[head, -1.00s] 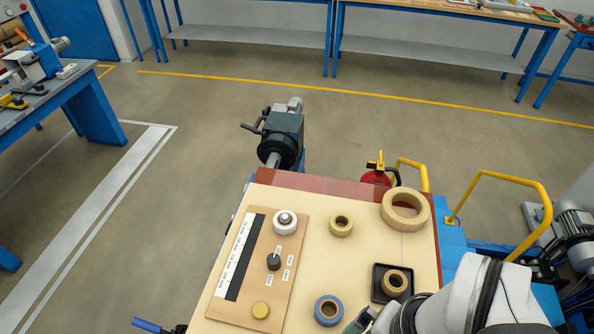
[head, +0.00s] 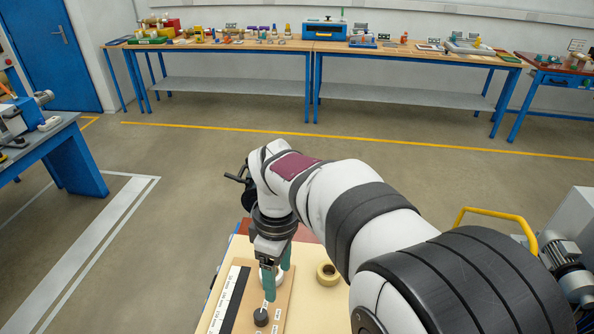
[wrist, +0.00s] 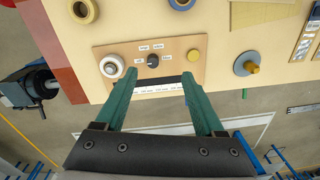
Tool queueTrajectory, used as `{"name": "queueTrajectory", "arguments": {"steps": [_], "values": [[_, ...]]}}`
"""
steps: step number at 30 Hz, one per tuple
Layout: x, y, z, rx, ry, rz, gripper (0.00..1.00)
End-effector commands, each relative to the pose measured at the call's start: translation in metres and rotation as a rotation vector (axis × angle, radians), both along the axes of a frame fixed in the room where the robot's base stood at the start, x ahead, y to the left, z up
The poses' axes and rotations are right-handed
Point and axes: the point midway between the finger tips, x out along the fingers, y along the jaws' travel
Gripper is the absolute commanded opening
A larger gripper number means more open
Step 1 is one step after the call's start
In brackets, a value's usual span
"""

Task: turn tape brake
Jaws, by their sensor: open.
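A tan control board (wrist: 174,52) carries a black knob (wrist: 153,60) with several small white labels around it, too small to read surely. The knob also shows in the head view (head: 261,316). In the head view the roller is mostly hidden behind my fingers. My gripper (wrist: 158,78) is open and empty, its green fingers pointing down over the board. In the head view my fingertips (head: 277,284) hang just beyond the knob, apart from it.
A tan tape roll (head: 328,274) lies on the table right of the board. In the wrist view, a blue-ringed roll (wrist: 181,3) and a grey disc with a yellow centre (wrist: 247,63) lie nearby. A dark motor unit (wrist: 28,86) stands off the table end.

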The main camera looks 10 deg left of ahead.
Motion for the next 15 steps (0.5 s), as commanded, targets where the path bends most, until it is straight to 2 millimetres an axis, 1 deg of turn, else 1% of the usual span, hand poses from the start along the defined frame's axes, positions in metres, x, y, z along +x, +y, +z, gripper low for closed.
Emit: {"name": "queueTrajectory", "arguments": {"steps": [1,3,4,6,8,11,14,15], "values": [[0.009,0.024,-0.013,-0.007,-0.002,0.155,0.71],[0.017,0.045,-0.024,-0.010,-0.012,0.313,0.71],[0.019,0.050,-0.027,-0.012,-0.013,0.354,0.71],[0.021,0.056,-0.030,-0.012,-0.015,0.398,0.71],[0.021,0.056,-0.031,-0.012,-0.015,0.402,0.71],[0.021,0.055,-0.041,-0.013,-0.014,0.398,0.71],[0.019,0.054,-0.065,-0.014,-0.011,0.397,0.71],[0.019,0.054,-0.077,-0.013,-0.010,0.397,0.71]]}}
